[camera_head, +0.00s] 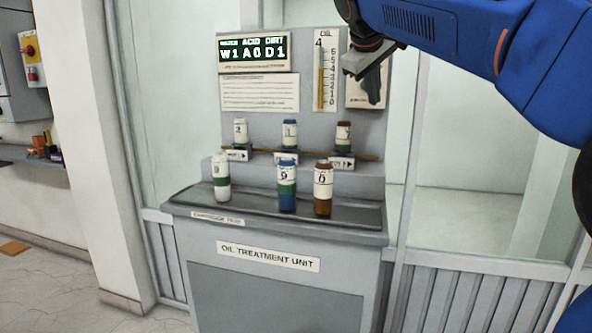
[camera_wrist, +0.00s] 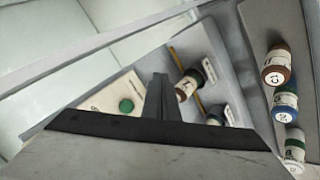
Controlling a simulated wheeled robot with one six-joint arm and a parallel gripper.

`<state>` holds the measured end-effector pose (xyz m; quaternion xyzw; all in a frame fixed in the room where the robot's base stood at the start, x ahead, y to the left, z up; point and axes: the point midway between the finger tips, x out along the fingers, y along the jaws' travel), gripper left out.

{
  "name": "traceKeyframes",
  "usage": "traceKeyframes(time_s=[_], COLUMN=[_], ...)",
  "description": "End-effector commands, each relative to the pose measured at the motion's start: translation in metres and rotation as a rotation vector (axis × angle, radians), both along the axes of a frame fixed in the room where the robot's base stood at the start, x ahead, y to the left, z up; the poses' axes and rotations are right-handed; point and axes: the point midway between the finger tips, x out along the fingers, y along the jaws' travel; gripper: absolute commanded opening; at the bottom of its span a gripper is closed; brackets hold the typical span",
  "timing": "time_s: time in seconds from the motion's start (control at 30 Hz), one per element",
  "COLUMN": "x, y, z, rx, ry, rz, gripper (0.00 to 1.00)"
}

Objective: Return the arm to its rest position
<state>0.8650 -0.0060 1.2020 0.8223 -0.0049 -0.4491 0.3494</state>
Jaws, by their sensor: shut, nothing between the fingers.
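My blue arm reaches in from the upper right in the head view. My gripper (camera_head: 374,98) is shut and empty, pointing down in front of the upper right of the back panel (camera_head: 300,113) of the oil treatment unit. In the wrist view its closed fingers (camera_wrist: 160,92) stand upright in the middle, with nothing between them. A green round button (camera_wrist: 126,106) on a pale plate shows left of the fingers there. In the head view my gripper covers part of that area.
Three bottles, white (camera_head: 221,178), blue (camera_head: 287,186) and brown (camera_head: 323,188), stand on the unit's tray (camera_head: 255,209). Three smaller ones stand on the shelf behind, including a brown-topped one (camera_head: 343,135). A lit display (camera_head: 252,52) reads W1 A0 D1. A glass partition (camera_head: 470,190) lies right.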

Motion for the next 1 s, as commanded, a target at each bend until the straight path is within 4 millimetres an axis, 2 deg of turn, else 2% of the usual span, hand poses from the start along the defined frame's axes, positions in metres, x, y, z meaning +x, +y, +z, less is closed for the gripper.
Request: traceKeyframes(time_s=[0.03, 0.2, 0.47, 0.77, 1.0], x=[-0.015, -0.063, -0.143, -0.242, -0.32], y=[-0.009, -0.029, -0.053, -0.067, -0.068], z=[-0.011, -0.061, -0.147, -0.263, -0.363], rx=[0.019, 0.095, 0.222, 0.38, 0.507], ry=[0.008, 0.039, 0.081, 0.119, 0.14], rz=[-0.008, -0.034, -0.093, -0.194, -0.293], gripper=[0.0, 0.0, 0.0, 0.0, 0.0])
